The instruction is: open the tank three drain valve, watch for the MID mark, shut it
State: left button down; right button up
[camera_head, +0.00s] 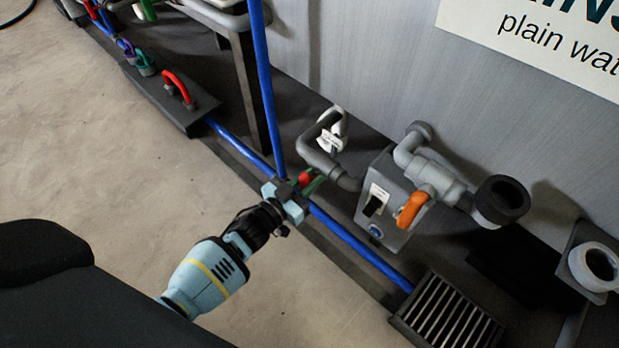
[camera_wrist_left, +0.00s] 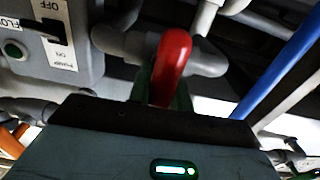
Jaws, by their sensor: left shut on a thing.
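A red valve handle (camera_head: 305,178) sits low on a grey pipe (camera_head: 318,160) in the head view. It also shows in the left wrist view (camera_wrist_left: 172,62), standing up from a grey valve body (camera_wrist_left: 118,41). My left gripper (camera_head: 309,186) reaches in from the lower left, with its green fingers closed around the red handle. The gripper hides part of the handle and valve. The sign on the tank wall (camera_head: 560,35) is cut off and reads "plain wat". I see no MID mark or liquid level. My right gripper is in neither view.
Right of the handle stands a grey switch box (camera_head: 390,195) with an orange handle (camera_head: 411,209). A blue pipe (camera_head: 350,242) runs along the floor to a drain grate (camera_head: 448,312). A rack with a red handle (camera_head: 178,88) lies upper left. Open concrete floor (camera_head: 90,150) is on the left.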

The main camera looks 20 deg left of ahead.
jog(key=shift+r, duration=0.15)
pick_arm(q)
jog(key=shift+a+r+n+p, duration=0.1)
jog(key=shift+n+p, duration=0.35)
jog(key=shift+n, duration=0.25)
jog(key=n+p, duration=0.1)
jog(key=n, duration=0.1)
jog(key=shift+a+n, duration=0.1)
jog(key=shift+n, duration=1.1)
jog(key=n, duration=0.2)
jog(key=shift+w+a+f+n, duration=0.1)
jog(key=shift+a+f+n, duration=0.05)
jog(key=shift+f+n, duration=0.15)
jog(key=n, duration=0.3)
jog(key=n+b, duration=0.1)
jog(key=n, duration=0.2)
jog(key=n+b, duration=0.1)
jog(key=n, duration=0.2)
jog(key=shift+a+f, duration=0.15)
jog(key=shift+f, duration=0.2)
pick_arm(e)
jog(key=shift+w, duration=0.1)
pick_arm(q)
jog(key=shift+n, duration=0.3)
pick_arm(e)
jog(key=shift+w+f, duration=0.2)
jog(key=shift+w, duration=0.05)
